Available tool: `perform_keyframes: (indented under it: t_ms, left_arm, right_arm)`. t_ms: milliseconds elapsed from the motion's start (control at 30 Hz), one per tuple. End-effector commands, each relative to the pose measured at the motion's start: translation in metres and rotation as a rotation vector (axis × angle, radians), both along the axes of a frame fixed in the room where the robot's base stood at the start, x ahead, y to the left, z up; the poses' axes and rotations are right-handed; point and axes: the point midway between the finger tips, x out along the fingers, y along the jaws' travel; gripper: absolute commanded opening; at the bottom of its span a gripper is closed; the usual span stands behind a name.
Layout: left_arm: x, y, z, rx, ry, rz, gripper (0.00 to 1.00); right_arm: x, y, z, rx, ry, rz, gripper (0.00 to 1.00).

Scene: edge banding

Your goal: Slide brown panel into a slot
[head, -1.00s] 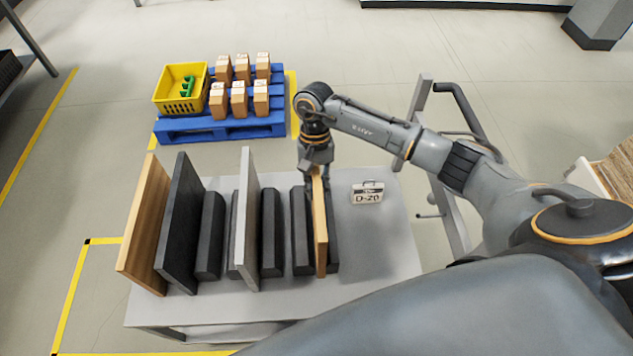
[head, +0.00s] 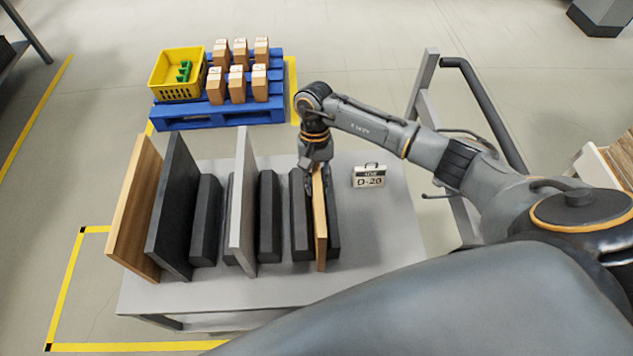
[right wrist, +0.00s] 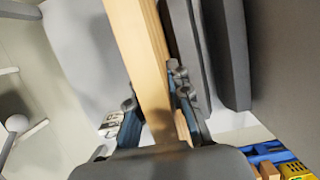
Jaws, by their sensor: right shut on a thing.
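My right gripper (head: 318,182) is shut on the upper far end of a thin upright brown panel (head: 320,235). The right wrist view shows the same panel (right wrist: 140,50) between the fingers of the right gripper (right wrist: 157,118). In the head view the panel stands between two dark ribs, the left rib (head: 301,220) and the right rib (head: 334,225), at the right of the rack. Whether its lower edge touches the slot bottom is hidden. A larger brown panel (head: 135,210) stands at the far left. My left gripper is not in view.
A dark panel (head: 172,210) and a grey panel (head: 243,205) stand upright to the left. A blue pallet (head: 215,117) with a yellow crate (head: 176,80) lies beyond.

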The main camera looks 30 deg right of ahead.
Motion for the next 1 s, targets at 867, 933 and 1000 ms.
perform_keyframes:
  t_ms: [867,933,1000]
  left_arm:
    - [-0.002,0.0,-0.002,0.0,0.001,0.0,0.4]
    - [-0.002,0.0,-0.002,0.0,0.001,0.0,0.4]
    - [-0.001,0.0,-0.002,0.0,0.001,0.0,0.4]
  right_arm:
    - [0.001,-0.001,0.0,-0.002,0.001,0.0,0.45]
    - [0.003,-0.002,0.007,-0.002,-0.001,-0.001,0.45]
    - [0.007,-0.003,0.017,-0.001,-0.004,-0.001,0.45]
